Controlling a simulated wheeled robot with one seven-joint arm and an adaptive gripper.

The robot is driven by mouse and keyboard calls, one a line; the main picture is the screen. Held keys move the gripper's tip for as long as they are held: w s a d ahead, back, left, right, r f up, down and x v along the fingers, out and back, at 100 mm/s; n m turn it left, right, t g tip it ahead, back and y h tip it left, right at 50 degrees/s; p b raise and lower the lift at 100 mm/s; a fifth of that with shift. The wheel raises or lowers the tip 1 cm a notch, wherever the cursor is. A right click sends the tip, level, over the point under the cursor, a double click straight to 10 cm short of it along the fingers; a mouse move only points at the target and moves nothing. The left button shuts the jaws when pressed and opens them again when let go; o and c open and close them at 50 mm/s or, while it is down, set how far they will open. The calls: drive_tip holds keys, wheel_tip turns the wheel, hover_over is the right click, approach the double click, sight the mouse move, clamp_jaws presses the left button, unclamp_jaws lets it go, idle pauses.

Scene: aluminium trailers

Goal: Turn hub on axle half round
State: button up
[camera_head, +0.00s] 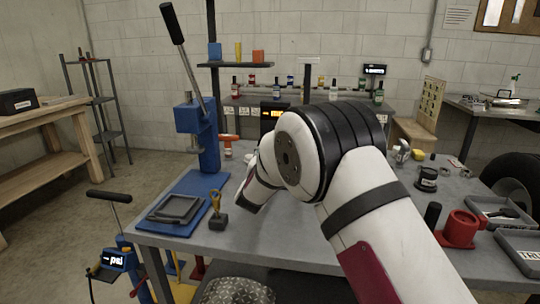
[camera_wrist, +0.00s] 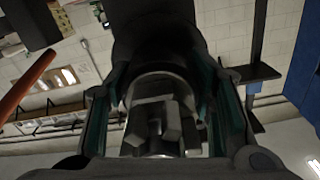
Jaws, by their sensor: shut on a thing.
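In the wrist view my gripper (camera_wrist: 163,82) has its two dark, teal-padded fingers on either side of a grey metal part. I take this part to be the hub (camera_wrist: 157,128): it has a rounded rim and blocky raised pieces facing the camera. The fingers are shut on it. A dark body lies beyond it, and I cannot make out the axle. In the head view my white arm covers the gripper and the hub, so neither shows there.
The grey workbench (camera_head: 300,239) bears a blue arbor press (camera_head: 207,138) with a long lever, a dark tray (camera_head: 175,209) and a small dark block with a yellow loop (camera_head: 218,220). A red holder (camera_head: 460,229) and grey bins (camera_head: 519,243) stand right. A tyre (camera_head: 514,181) is beyond.

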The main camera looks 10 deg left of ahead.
drive_tip(key=shift+f, duration=0.15)
drive_tip(key=o, duration=1.2)
drive_tip(key=shift+c, duration=0.2)
drive_tip(key=shift+s, duration=0.1)
drive_tip(key=s, duration=1.2)
drive_tip(key=shift+a, duration=0.2)
